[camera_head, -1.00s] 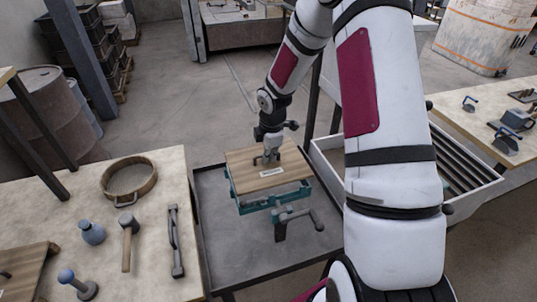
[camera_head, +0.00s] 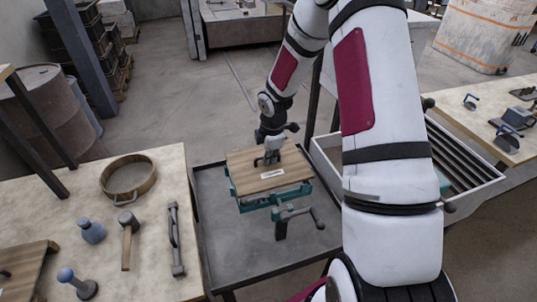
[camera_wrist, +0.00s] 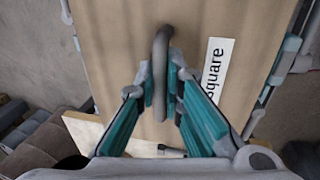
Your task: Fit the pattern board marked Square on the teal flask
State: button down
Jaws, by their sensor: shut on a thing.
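The wooden pattern board (camera_head: 247,176) has a white label that reads "Square" in the wrist view (camera_wrist: 217,68). In the head view it lies over the teal flask (camera_head: 252,205), whose frame shows below its front edge. I cannot tell whether the board is fully seated on the flask. My gripper (camera_head: 268,158) is above the board. In the wrist view my gripper (camera_wrist: 164,88) is shut on the board's grey bar handle (camera_wrist: 161,45). The flask's upper inside is hidden under the board.
The flask is over a dark grey tray table (camera_head: 222,262). A white-sided bin (camera_head: 330,168) stands to the right, partly behind my arm.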

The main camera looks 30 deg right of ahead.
jog(key=shift+f+b, duration=0.45)
jog(key=shift+f, duration=1.05)
jog(key=c, duration=1.1)
grip_release()
jog(key=shift+o, duration=0.2)
jog(key=shift+r+p, duration=1.1)
jog(key=shift+r, duration=1.9)
